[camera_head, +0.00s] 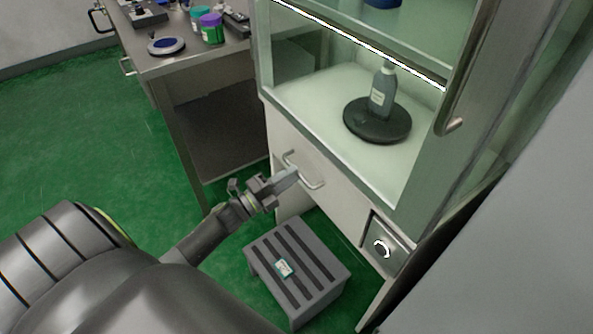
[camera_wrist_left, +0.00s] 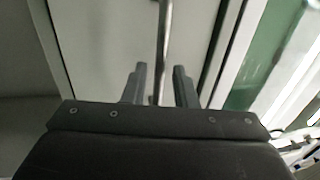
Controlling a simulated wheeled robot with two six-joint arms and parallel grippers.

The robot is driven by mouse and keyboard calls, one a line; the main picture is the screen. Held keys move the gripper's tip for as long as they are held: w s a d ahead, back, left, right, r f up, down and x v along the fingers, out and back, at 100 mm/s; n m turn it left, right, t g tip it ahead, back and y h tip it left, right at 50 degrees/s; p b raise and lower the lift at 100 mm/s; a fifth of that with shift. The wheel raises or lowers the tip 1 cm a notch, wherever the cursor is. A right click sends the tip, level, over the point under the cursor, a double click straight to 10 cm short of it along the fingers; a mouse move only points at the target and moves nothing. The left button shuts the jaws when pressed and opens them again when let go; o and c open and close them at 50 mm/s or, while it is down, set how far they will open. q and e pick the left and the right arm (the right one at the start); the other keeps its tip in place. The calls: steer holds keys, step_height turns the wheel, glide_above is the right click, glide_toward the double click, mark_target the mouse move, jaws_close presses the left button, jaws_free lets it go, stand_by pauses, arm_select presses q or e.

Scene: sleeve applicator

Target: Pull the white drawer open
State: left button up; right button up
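The white drawer (camera_head: 335,197) sits under the glass cabinet, and its front looks flush with the cabinet. Its metal bar handle (camera_head: 314,185) is on the front. My left gripper (camera_head: 288,178) is at the handle. In the left wrist view, the handle (camera_wrist_left: 164,40) runs up between the two separated fingertips of the left gripper (camera_wrist_left: 160,80). There is a gap on each side of the bar, so the gripper is open and not clamped on it. The white drawer front also shows in the left wrist view (camera_wrist_left: 110,40). My right gripper is not in view.
A grey slatted step stool (camera_head: 318,257) stands on the green floor below the drawer. A bottle (camera_head: 380,95) stands on a black round plate (camera_head: 362,128) inside the cabinet. A metal desk (camera_head: 180,62) with several items is at the back left.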

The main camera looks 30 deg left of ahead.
arm_select(q)
steer(key=shift+x, duration=1.3)
jaws_close()
